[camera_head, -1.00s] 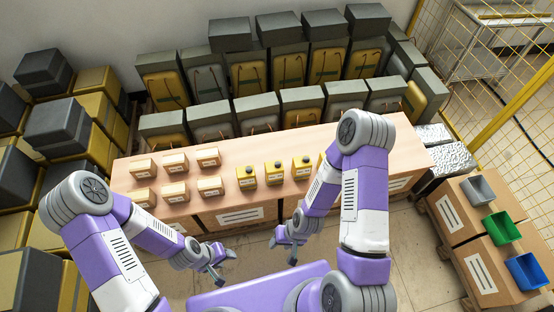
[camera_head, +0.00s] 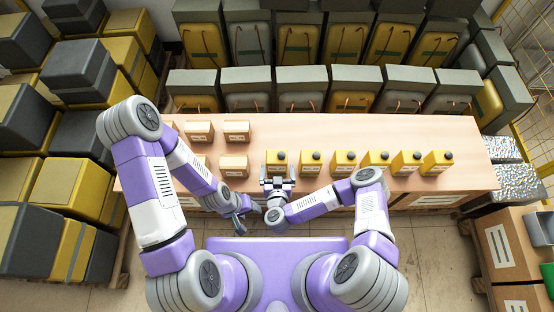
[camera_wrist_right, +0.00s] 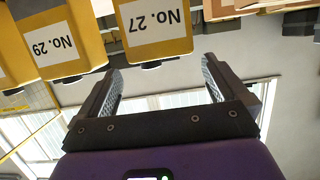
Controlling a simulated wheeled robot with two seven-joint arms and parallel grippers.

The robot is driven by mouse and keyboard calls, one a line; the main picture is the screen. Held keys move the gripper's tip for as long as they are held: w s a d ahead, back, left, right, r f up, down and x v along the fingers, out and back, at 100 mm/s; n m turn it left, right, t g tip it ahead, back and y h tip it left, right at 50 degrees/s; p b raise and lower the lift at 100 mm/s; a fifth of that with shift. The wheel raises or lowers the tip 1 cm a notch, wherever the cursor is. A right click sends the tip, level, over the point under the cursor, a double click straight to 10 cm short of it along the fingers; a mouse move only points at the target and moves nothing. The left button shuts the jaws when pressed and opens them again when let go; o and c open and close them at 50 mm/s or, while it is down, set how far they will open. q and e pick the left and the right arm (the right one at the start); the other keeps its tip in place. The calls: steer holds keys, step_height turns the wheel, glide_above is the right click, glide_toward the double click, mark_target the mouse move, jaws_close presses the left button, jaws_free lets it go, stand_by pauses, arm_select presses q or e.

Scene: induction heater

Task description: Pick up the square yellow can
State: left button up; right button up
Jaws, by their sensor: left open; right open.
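Several square yellow cans with dark round caps stand in a row on the wooden table (camera_head: 470,178). The leftmost yellow can (camera_head: 276,160) stands just beyond my right gripper (camera_head: 277,183). In the right wrist view, which is upside down, the yellow can labelled No. 27 (camera_wrist_right: 155,28) is in front of the open, empty fingers (camera_wrist_right: 162,70). The can labelled No. 29 (camera_wrist_right: 55,45) is to its left. My left gripper (camera_head: 243,208) hangs low at the table's front edge, open and empty.
Small cardboard boxes (camera_head: 236,131) stand on the table left of the cans. Large grey-and-yellow containers (camera_head: 355,88) line the back, and more crates (camera_head: 78,190) are stacked at the left.

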mark_target(277, 157)
steer(key=b+x, duration=0.3)
steer(key=x, duration=0.3)
steer(key=shift+w+f, duration=0.1)
steer(key=shift+f, duration=0.05)
steer(key=shift+w, duration=0.55)
steer(key=c, duration=1.6)
steer(key=shift+c, duration=0.3)
